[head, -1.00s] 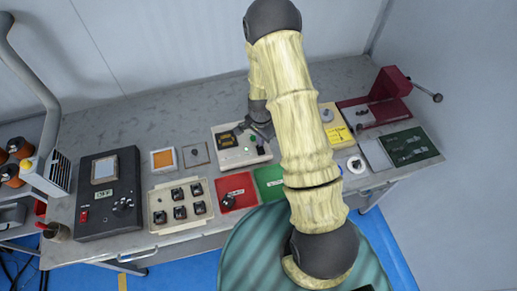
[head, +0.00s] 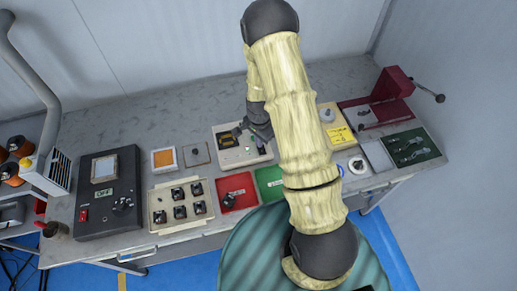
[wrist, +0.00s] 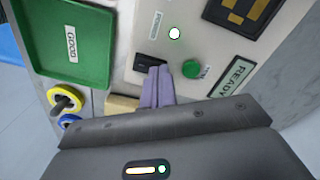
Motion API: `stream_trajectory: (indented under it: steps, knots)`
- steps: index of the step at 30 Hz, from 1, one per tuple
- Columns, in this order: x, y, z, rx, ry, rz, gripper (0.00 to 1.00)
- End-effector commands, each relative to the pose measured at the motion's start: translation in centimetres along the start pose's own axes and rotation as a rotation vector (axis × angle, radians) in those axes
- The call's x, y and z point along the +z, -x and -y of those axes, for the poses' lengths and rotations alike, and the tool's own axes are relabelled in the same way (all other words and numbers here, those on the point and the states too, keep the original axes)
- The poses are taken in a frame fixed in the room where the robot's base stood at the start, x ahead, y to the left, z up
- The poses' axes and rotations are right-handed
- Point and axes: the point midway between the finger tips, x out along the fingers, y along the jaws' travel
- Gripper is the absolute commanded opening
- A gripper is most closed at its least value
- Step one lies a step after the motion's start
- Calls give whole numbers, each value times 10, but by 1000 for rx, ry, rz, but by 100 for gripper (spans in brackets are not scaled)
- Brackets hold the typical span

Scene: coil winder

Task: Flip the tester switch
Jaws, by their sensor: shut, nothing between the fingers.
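The tester is a cream panel (head: 229,158) near the middle of the bench, with a dark display at its upper part. In the wrist view the panel (wrist: 222,50) shows a black switch (wrist: 150,62), a green button (wrist: 191,69), a small bright round lamp (wrist: 174,33) and a READY label (wrist: 231,76). My gripper (wrist: 159,70) is shut and empty. Its fingertips are at the lower edge of the black switch and overlap it in the picture; I cannot tell if they touch. In the head view my gripper (head: 262,143) is over the panel's right part, partly behind my arm.
A green tray marked GOOD (wrist: 73,45) and a red tray (head: 238,192) lie in front of the tester. A cream box with several black knobs (head: 160,208) and a black OFF unit (head: 83,205) stand left. A red lever press (head: 390,85) stands right. The bench behind is clear.

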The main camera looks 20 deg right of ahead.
Motion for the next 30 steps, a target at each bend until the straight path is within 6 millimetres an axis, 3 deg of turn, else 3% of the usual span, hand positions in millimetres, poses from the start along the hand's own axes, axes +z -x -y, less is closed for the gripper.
stream_trajectory:
  steps: [24,30]
  knots:
    - [3,-10,2,0,6,0,0]
    - [2,-4,1,0,4,0,0]
